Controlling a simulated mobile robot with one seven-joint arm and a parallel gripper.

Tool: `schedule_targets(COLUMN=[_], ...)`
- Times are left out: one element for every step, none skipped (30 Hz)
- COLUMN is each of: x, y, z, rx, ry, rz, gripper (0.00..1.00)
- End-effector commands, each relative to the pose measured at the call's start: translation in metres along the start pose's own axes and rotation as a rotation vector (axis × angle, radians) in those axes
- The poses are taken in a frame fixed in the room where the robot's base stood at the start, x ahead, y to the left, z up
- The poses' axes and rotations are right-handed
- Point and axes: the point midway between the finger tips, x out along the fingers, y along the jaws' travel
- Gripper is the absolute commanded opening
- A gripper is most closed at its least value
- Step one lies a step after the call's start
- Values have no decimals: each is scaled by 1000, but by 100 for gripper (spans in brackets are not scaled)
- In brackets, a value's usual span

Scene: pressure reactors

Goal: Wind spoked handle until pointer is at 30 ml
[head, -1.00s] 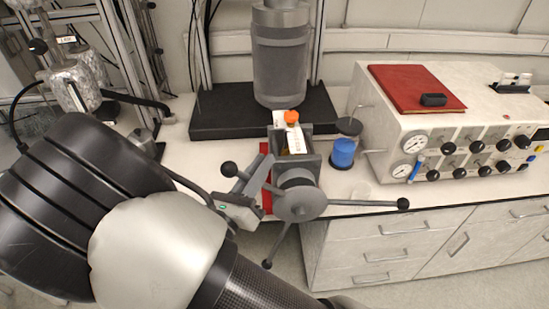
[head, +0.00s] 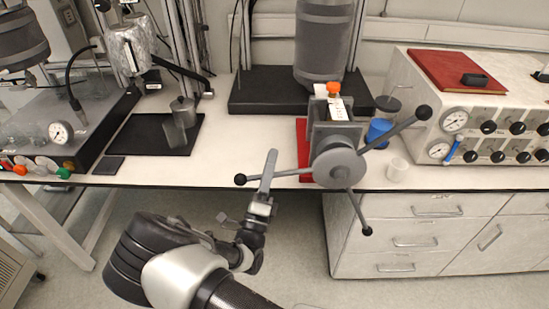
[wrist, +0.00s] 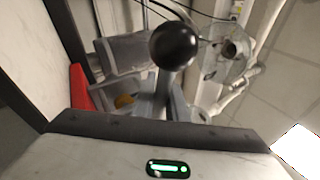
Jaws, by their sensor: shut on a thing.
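The spoked handle (head: 339,168) is a grey hub with three spokes ending in black ball knobs, on the front of a grey pump body (head: 331,130). The spokes point left, to the upper right and to the lower right. My gripper (head: 268,170) is shut on the left spoke, inward of its ball knob (head: 240,180). In the wrist view a black ball knob (wrist: 174,45) shows close up beyond the dark gripper edge. An orange-capped part with a white label (head: 337,107) sits on the pump body; the pointer and its scale cannot be read.
A gauge panel (head: 480,125) with a red book (head: 455,70) stands to the right. A blue-topped container (head: 380,131) and a small white beaker (head: 397,169) stand right of the handle. The floor in front of the drawers (head: 415,230) is clear.

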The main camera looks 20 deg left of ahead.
Motion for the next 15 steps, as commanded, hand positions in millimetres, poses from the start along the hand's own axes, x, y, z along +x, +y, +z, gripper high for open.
schedule_targets(x=[-7, -8, -10, -11, -12, -13, -14, -14, -15, -15, -16, -16, -16, -16, -17], y=[10, 12, 15, 17, 18, 20, 21, 22, 24, 24, 25, 25, 26, 26, 26], z=[-2, -2, -3, -3, -4, -4, -5, -5, -5, -6, -6, -6, -6, -6, -6], rx=[-25, -38, -53, -64, -73, -86, -93, -100, -107, -112, -116, -121, -124, -126, -129], ry=[-17, -25, -36, -42, -48, -56, -61, -65, -70, -73, -76, -78, -80, -81, -82], rz=[3, 2, 0, -1, -2, -4, -5, -6, -7, -8, -8, -9, -9, -10, -10], gripper=[0, 0, 0, 0, 0, 0, 0, 0, 0, 0, 0, 0, 0, 0, 0])
